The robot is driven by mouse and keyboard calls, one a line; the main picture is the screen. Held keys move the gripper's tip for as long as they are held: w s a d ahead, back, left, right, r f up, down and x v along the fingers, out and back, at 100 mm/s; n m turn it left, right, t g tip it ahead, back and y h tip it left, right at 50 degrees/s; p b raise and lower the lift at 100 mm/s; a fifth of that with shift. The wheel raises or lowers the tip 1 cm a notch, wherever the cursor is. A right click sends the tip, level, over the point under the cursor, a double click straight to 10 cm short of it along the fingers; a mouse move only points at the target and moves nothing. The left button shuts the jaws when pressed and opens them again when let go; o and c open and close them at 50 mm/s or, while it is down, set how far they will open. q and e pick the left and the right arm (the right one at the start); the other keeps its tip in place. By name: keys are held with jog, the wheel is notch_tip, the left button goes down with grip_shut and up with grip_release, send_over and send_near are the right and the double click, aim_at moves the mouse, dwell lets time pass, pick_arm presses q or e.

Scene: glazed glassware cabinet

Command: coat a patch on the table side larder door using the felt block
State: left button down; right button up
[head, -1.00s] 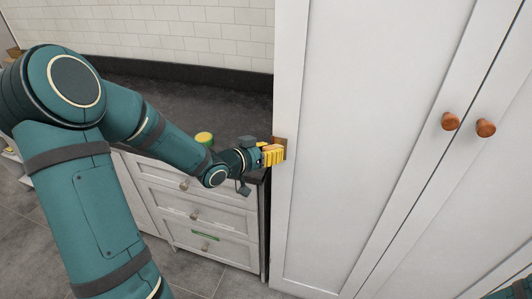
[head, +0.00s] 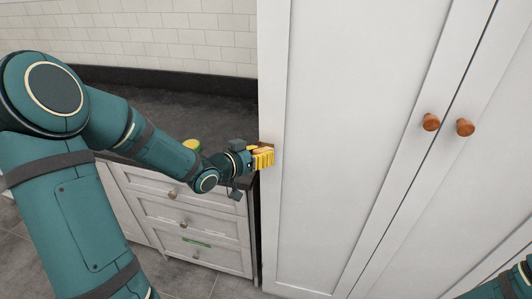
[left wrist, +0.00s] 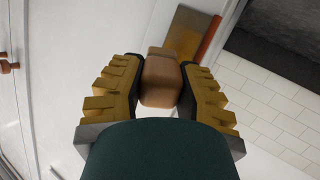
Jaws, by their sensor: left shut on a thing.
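The table side larder door (head: 345,130) is the tall white panelled door nearest the counter. My left gripper (head: 263,157), with yellow fingers, is at this door's left edge. In the left wrist view the gripper (left wrist: 160,88) is shut on the brown felt block (left wrist: 160,80). A brown patch (left wrist: 188,34) with an orange-red strip along one side shows just beyond the block, near the door's edge. In the head view the fingers mostly hide the block and the patch. I cannot tell whether the block touches the door. My right gripper is not in view.
A dark counter (head: 150,98) with white drawers (head: 190,215) below stands left of the larder. Wooden knobs (head: 431,122) stick out at the door's right side and on the neighbouring door.

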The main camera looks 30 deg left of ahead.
pick_arm(q)
jog(key=shift+s+a, duration=0.15)
jog(key=shift+a, duration=0.5)
jog(key=a+p, duration=0.2)
jog(key=shift+s+a, duration=0.3)
jog(key=shift+a, duration=0.1)
jog(key=s+d, duration=0.1)
jog(key=s, duration=0.5)
jog(key=shift+d+p, duration=0.2)
jog(key=shift+p, duration=0.2)
jog(key=s, duration=0.2)
jog(key=shift+s+d, duration=0.35)
jog(key=shift+s, duration=0.05)
